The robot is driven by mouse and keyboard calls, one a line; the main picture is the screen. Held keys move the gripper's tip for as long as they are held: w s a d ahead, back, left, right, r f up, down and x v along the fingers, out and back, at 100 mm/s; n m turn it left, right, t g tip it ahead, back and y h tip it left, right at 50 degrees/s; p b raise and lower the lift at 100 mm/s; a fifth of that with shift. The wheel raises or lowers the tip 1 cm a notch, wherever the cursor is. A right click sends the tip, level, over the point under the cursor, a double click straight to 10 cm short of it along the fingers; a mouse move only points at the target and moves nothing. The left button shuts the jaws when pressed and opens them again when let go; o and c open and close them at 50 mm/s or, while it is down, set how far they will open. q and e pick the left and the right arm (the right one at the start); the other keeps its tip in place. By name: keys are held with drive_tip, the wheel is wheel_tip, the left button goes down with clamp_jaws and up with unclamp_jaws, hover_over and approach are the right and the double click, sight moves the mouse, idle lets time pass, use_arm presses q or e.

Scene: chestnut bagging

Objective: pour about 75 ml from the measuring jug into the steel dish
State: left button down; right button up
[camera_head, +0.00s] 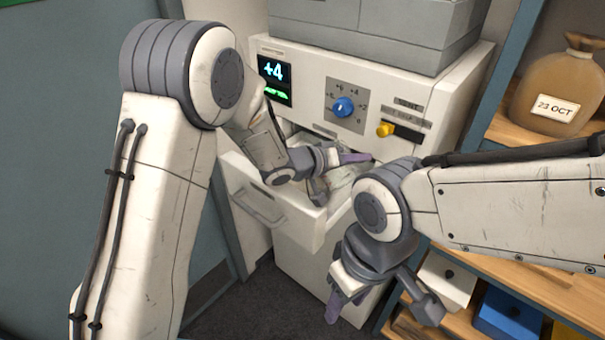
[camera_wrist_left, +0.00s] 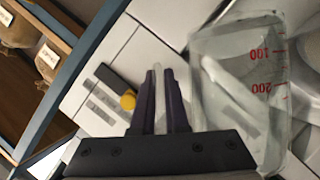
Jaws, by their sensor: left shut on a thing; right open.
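The clear measuring jug (camera_wrist_left: 240,95) with red 100 and 200 marks fills the right of the left wrist view. Its marks look upside down there, and I cannot tell the liquid level. My left gripper (camera_wrist_left: 160,75) is shut on the jug, with a thin pale strip between its dark fingers, seemingly its handle. In the head view, my left gripper (camera_head: 350,157) is over the open drawer, and the jug (camera_head: 342,182) shows only partly below it. My right gripper (camera_head: 382,302) is open and empty, lower and nearer. I cannot clearly make out the steel dish.
The white machine (camera_head: 310,70) has a display reading +4, a blue knob (camera_head: 343,107) and a yellow knob (camera_head: 385,130). Its open drawer (camera_head: 262,200) juts out below. A shelf at right holds a tied sack (camera_head: 560,90) and a blue box (camera_head: 505,313).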

use_arm(q)
drive_tip(key=shift+w+f, duration=0.1)
drive_tip(key=shift+f, duration=0.1)
drive_tip(key=shift+w+a+f+n, duration=0.1)
drive_tip(key=shift+w+f+n, duration=0.1)
drive_tip(key=shift+n, duration=0.2)
drive_tip(key=shift+h, duration=0.3)
drive_tip(key=shift+w+a+f+n, duration=0.2)
drive_tip(key=shift+a+f+n, duration=0.15)
drive_tip(key=shift+n, duration=0.25)
idle(1.6)
drive_tip(key=s+d+m+b, duration=0.1)
drive_tip(key=s+d+m+y+b, duration=0.1)
drive_tip(key=m, duration=0.1)
drive_tip(key=shift+d+r+b, duration=0.1)
drive_tip(key=shift+b, duration=0.2)
drive_tip(key=shift+s+d+r+m+t+y+b, duration=0.3)
drive_tip(key=shift+d+r+m+t+y+b, duration=0.25)
drive_tip(key=shift+m+y, duration=0.15)
